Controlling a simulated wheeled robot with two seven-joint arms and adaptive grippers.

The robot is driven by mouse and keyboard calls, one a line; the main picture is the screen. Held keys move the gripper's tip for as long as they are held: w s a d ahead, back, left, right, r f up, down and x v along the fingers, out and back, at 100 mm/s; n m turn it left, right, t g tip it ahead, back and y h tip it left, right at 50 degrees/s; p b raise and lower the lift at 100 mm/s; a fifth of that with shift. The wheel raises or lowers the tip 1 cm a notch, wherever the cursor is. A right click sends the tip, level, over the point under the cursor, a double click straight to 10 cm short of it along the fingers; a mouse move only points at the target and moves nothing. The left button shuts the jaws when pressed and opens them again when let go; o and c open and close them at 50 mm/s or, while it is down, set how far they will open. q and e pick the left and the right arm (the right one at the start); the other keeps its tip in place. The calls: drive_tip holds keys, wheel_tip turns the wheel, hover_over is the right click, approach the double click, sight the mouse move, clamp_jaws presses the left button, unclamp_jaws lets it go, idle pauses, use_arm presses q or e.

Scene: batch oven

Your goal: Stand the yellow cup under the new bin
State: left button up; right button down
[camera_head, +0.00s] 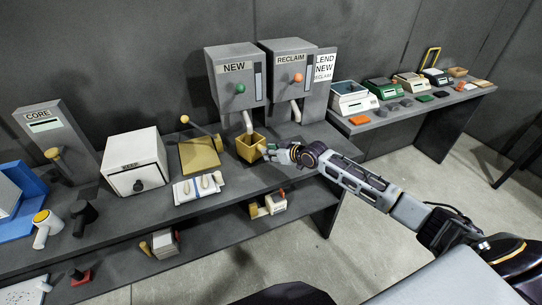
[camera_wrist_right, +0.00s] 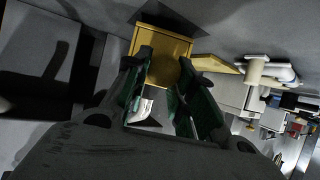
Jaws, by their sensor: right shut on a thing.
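The yellow cup (camera_head: 249,148) is a square, open-topped cup and looks upright on or just above the dark bench, below the spout (camera_head: 248,122) of the grey bin labelled NEW (camera_head: 234,80). My right gripper (camera_head: 268,153) reaches in from the right and is shut on the cup's near right side. In the right wrist view the cup (camera_wrist_right: 160,55) sits between the two green-lined fingers (camera_wrist_right: 160,85). I cannot tell whether its base touches the bench. My left gripper is not in view.
A grey bin labelled RECLAIM (camera_head: 291,75) stands right of the NEW bin, with its own spout (camera_head: 295,112). A yellow tray (camera_head: 199,154) and a white pad (camera_head: 198,188) with pale pieces lie to the left. Scales (camera_head: 384,90) stand on the right bench.

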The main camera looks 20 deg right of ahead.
drive_tip(key=shift+f, duration=0.95)
drive_tip(key=c, duration=1.2)
unclamp_jaws()
drive_tip(key=shift+f, duration=0.1)
drive_tip(key=shift+s, duration=0.1)
drive_tip(key=shift+v, duration=5.95)
